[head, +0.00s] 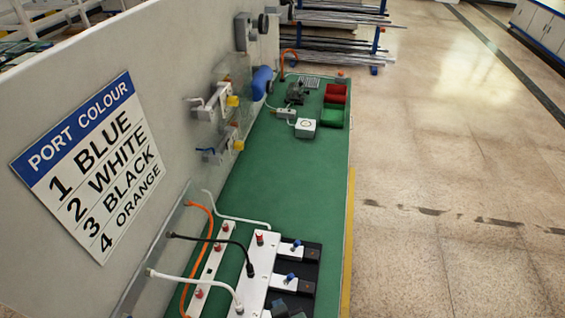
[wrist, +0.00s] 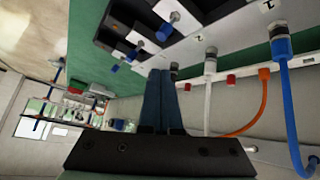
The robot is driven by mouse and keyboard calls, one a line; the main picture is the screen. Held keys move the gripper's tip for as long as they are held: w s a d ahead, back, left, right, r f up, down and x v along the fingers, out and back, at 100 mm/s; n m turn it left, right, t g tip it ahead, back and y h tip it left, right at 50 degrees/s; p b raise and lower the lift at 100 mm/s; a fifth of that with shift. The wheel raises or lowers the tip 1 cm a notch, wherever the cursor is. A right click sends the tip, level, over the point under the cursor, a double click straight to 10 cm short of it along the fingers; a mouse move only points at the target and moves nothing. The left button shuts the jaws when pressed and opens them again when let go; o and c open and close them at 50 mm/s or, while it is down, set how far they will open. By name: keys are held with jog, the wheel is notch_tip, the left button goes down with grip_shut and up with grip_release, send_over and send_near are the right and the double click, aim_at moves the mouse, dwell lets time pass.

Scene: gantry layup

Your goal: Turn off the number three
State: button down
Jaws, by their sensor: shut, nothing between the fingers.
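The port colour sign (head: 90,165) reads 1 blue, 2 white, 3 black, 4 orange. In the head view a black cable (head: 215,239) ends at the white port strip (head: 262,262). Beside the strip, dark blocks carry small levers with blue tips, one farther (head: 297,243) and one nearer (head: 291,276). In the wrist view my gripper (wrist: 161,74) is shut and empty, fingertips close to the strip and levers. One blue-tipped lever (wrist: 164,31) is just above the fingertips and another (wrist: 119,66) is left. I cannot tell whether the fingers touch anything.
A blue cable (wrist: 282,70), a white cable (wrist: 209,90) and an orange cable (wrist: 263,92) run right of my fingers. Red knobs stand along the strips. The grey wall panel (head: 190,60) borders the green bench (head: 275,180). The bench's middle is clear.

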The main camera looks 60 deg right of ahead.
jog(key=v, duration=0.2)
jog(key=shift+s+a, duration=0.15)
jog(key=shift+s, duration=0.2)
jog(key=shift+a+r, duration=0.1)
jog(key=shift+a, duration=0.05)
